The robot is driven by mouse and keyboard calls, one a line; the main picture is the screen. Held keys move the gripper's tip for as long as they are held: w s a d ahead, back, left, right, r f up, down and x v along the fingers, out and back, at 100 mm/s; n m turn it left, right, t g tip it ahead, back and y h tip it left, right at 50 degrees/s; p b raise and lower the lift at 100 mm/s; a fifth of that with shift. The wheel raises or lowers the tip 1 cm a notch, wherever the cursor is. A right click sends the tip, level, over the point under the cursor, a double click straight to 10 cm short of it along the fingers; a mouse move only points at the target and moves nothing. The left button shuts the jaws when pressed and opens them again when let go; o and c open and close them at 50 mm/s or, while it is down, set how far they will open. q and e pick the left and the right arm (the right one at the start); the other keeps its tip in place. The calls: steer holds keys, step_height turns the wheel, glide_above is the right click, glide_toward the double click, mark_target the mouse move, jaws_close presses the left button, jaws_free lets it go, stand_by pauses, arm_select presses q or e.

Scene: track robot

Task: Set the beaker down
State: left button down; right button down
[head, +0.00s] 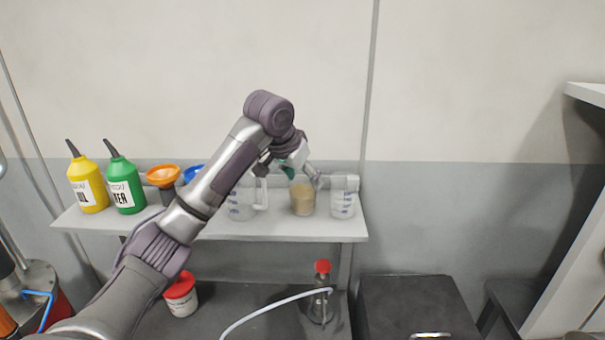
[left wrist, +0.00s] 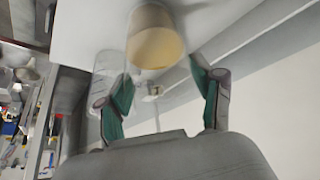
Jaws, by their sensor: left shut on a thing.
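My left gripper (head: 298,172) is at the shelf, just above the tan-filled beaker (head: 302,199). In the left wrist view, the green pads of my left gripper (left wrist: 163,92) are well apart, closed on a see-through thing that I take to be the beaker; its outline is too faint to trace. The tan-filled beaker also shows in that view (left wrist: 155,42), beyond the fingers. A clear beaker with blue marks (head: 343,204) stands to its right, and a clear jug (head: 242,205) to its left. My right gripper is in neither view.
The white shelf (head: 300,230) also bears a yellow bottle (head: 90,188), a green bottle (head: 124,184) and an orange funnel (head: 163,177) at its left. Below are a red-lidded tub (head: 181,296) and a red-topped flask (head: 322,302). The wall is close behind the shelf.

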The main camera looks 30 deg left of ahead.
arm_select(q)
steer(key=shift+d+f, duration=0.1)
steer(key=shift+f, duration=0.05)
steer(key=shift+c, duration=0.9)
jaws_free()
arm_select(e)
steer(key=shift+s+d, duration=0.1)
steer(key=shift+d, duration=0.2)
arm_select(q)
steer(key=shift+r, duration=0.3)
steer(key=b+v, duration=0.4)
steer(key=v, duration=0.8)
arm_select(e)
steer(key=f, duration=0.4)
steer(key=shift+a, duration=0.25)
